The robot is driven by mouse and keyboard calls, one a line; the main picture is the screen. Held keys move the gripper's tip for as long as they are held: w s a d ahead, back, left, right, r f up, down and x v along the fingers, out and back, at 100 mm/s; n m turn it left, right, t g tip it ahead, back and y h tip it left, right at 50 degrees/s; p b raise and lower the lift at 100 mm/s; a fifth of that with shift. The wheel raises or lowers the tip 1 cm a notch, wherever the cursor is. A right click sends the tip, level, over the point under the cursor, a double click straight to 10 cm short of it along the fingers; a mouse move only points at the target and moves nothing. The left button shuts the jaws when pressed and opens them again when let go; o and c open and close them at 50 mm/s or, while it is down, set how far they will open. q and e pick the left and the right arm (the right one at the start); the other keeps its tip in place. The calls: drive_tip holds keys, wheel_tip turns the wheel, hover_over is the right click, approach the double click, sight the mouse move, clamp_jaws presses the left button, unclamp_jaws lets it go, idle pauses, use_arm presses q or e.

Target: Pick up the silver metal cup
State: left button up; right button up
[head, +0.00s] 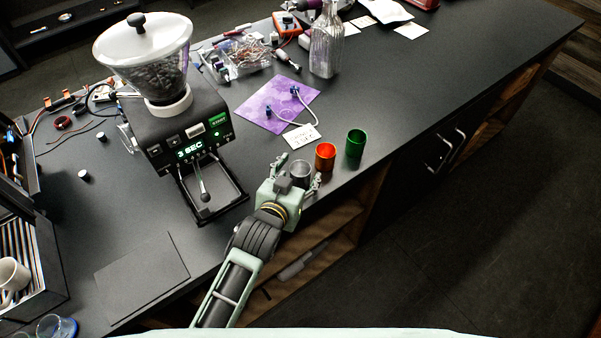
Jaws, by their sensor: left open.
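The silver metal cup (300,171) stands on the dark counter, at the left end of a row of three cups. An orange-red cup (325,157) and a green cup (356,143) stand to its right. My left gripper (297,183) is open at the silver cup, with its fingers reaching toward either side of it. The gripper body hides the cup's lower front part. I cannot tell whether the fingers touch it. My right gripper is not in view.
A coffee grinder (172,125) with a bean hopper stands left of the cups. A purple mat (262,108) with a cable and a white card (301,136) lies behind them. A glass bottle (326,48) stands farther back. The counter right of the green cup is clear.

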use_arm(q)
drive_tip(key=shift+w, duration=0.15)
drive_tip(key=c, duration=1.2)
drive_tip(key=shift+c, duration=0.3)
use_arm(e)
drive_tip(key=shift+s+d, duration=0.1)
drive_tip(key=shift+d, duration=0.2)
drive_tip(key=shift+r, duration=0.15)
